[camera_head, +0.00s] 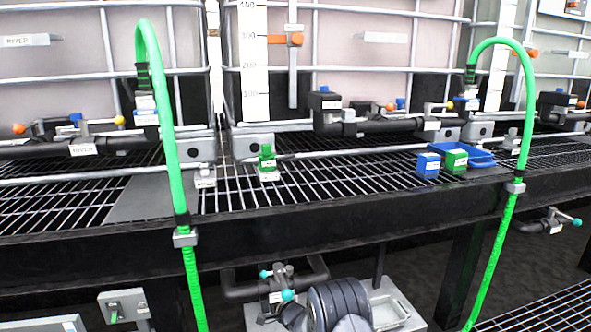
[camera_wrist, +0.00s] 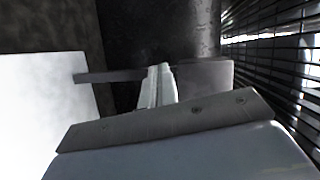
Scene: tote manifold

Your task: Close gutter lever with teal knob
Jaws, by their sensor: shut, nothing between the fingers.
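A grey valve (camera_head: 281,280) sits on dark pipework below the front beam in the head view. A teal knob (camera_head: 288,295) is at its front, and a smaller teal knob (camera_head: 265,273) is at its left. Another valve with a teal knob (camera_head: 577,221) is at the far right. My dark arm rises at the bottom centre, just right of the nearer knob, and covers part of the pipework. In the wrist view my gripper (camera_wrist: 158,72) is shut, with pale fingers together and nothing held. No teal knob shows there, and contact with the lever cannot be told.
A black beam (camera_head: 130,262) and grating (camera_head: 300,182) run above the valve. Two green hoses (camera_head: 170,150) (camera_head: 497,240) hang over the beam's front. A grey tray (camera_head: 395,308) lies beneath. In the wrist view, a white surface (camera_wrist: 45,115) is at left and slats are at right.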

